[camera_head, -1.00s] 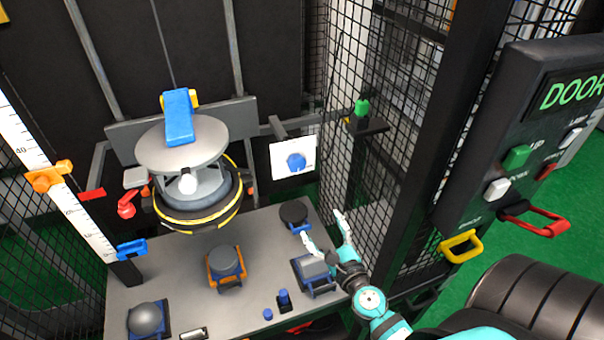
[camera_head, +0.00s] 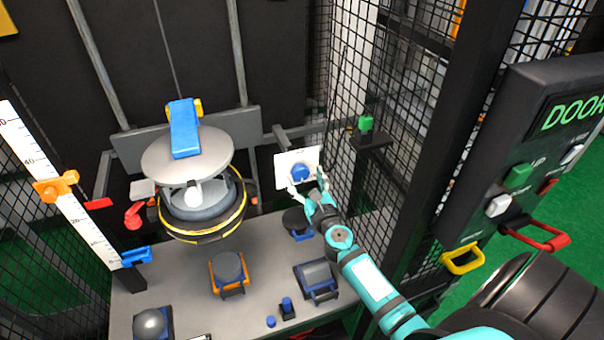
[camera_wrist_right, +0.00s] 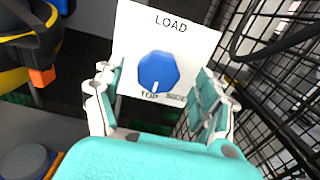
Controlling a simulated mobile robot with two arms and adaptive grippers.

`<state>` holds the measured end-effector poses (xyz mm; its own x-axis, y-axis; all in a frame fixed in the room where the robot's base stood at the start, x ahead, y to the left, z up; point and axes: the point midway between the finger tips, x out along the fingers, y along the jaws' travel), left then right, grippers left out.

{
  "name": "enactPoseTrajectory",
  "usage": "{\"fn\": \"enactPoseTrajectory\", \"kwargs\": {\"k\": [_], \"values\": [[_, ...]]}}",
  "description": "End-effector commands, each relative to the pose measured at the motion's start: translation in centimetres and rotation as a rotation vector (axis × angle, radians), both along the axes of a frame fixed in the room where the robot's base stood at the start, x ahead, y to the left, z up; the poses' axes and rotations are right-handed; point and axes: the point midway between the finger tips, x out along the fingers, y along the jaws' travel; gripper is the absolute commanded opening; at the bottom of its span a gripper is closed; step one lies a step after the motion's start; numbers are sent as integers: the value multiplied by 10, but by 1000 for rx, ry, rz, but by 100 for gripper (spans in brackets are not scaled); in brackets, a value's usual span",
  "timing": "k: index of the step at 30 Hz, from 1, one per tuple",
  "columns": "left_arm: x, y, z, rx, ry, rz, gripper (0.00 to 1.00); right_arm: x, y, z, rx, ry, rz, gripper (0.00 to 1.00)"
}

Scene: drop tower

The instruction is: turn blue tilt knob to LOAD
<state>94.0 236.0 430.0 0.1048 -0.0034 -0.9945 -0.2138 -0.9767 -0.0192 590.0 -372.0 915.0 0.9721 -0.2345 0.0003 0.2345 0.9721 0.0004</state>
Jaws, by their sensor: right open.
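The blue tilt knob (camera_head: 300,172) sits on a white plate (camera_head: 283,158) at the back right of the table. In the right wrist view the knob (camera_wrist_right: 158,71) is a blue faceted disc, and a white pointer mark shows at its lower edge, toward lettering that is partly hidden. The word LOAD is printed at the top of the plate (camera_wrist_right: 195,40). My right gripper (camera_head: 306,192) is open just in front of the plate. In the wrist view its fingers (camera_wrist_right: 157,95) stand to either side of the knob, apart from it. My left gripper is not in view.
A round carriage (camera_head: 187,153) with a yellow-striped ring hangs left of the knob. A mesh wall (camera_head: 350,100) and a green-topped bracket (camera_head: 366,124) stand close on the right. Several blocks, including an orange-framed one (camera_head: 229,268), sit on the grey table (camera_head: 190,290).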

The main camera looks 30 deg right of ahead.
Motion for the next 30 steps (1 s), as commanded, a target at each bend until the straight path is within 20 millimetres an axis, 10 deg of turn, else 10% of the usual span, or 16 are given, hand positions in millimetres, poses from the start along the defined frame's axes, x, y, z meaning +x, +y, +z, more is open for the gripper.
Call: {"fn": "enactPoseTrajectory", "kwargs": {"k": [16,30], "values": [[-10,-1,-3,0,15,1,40,24,-6,0,-1,0,1,73],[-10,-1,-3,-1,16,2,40,24,-5,0,-1,0,1,18]]}}
